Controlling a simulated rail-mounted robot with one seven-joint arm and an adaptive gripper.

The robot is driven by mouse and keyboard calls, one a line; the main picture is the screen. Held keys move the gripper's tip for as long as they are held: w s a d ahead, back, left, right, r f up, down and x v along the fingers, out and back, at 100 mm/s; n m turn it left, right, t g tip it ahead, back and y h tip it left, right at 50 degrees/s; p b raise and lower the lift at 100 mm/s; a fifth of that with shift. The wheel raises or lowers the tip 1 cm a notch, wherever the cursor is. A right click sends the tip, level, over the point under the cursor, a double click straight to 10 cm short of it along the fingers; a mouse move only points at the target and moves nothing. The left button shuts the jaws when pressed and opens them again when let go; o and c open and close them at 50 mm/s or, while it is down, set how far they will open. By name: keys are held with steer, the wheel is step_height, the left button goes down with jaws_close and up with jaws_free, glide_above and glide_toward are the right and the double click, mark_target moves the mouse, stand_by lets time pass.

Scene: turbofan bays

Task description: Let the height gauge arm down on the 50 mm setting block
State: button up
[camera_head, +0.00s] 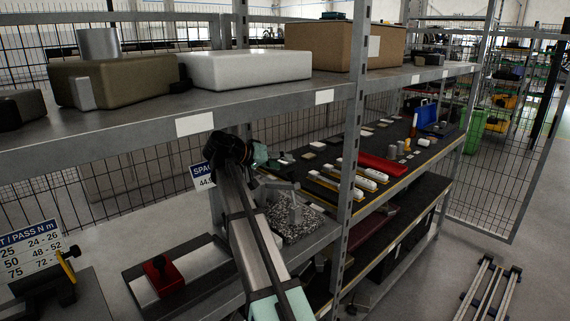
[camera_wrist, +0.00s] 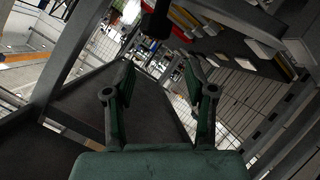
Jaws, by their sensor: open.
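A speckled granite plate (camera_head: 298,226) sits on the shelf right of my arm in the head view. A grey metal piece (camera_head: 284,206) stands on it, partly hidden by my arm. It may be the height gauge or the setting block; I cannot tell which. My gripper (camera_head: 262,158) is above and left of the plate, small and partly hidden by my wrist. In the wrist view my gripper (camera_wrist: 161,88) has its two fingers spread, with nothing between them. The gauge arm cannot be made out in either view.
A shelf post (camera_head: 352,160) stands right of the plate, and an upper shelf edge (camera_head: 195,124) runs above my arm. A red block (camera_head: 160,274) lies on a rail at left. A torque sign (camera_head: 32,248) stands at far left. Yellow-edged trays (camera_head: 335,182) lie beyond the post.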

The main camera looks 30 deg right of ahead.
steer(key=v, duration=0.9)
steer(key=shift+a, duration=0.2)
steer(key=shift+r, duration=0.1)
